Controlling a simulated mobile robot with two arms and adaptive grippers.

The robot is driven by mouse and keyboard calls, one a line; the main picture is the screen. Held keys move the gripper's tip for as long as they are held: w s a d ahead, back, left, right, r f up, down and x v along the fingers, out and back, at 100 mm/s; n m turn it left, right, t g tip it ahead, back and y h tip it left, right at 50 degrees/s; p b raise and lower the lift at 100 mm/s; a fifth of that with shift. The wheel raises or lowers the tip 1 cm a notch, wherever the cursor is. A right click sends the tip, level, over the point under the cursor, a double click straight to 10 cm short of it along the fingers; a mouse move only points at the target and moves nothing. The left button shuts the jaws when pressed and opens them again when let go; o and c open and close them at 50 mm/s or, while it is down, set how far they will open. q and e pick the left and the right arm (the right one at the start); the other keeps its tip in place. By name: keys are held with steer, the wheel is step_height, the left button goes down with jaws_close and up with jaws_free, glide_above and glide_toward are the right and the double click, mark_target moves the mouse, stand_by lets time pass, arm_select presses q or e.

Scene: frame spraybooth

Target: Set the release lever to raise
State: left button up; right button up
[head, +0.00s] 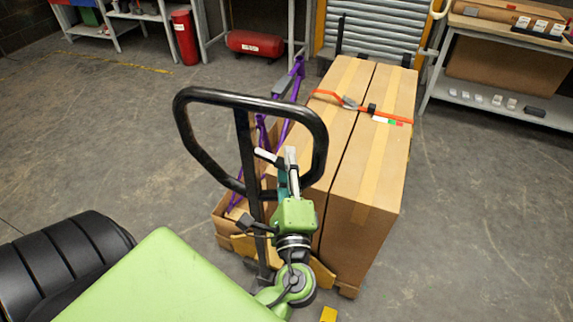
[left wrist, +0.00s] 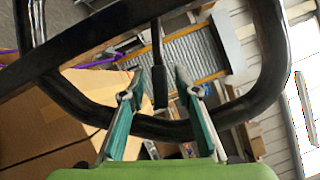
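The black loop handle (head: 310,118) of a pallet truck stands upright in the head view, in front of strapped cartons. My left gripper (head: 277,158) is at the loop's lower part, with its fingers pointing up into the loop opening. In the left wrist view, the loop handle (left wrist: 272,50) frames the picture, and a thin black release lever (left wrist: 159,85) hangs inside it. The lever's end is between the two spread fingers of my left gripper (left wrist: 157,82), with gaps visible on both sides. The lever cannot be made out in the head view. My right gripper is not in view.
Two tall cartons (head: 373,165) with an orange strap stand on a pallet behind the handle, beside a purple frame (head: 290,105). A workbench (head: 510,105) is at right. A red cylinder (head: 185,37) and red tank (head: 255,43) are at the back.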

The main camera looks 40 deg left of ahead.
arm_select(q)
steer(key=v, duration=1.2)
steer(key=shift+f, duration=0.1)
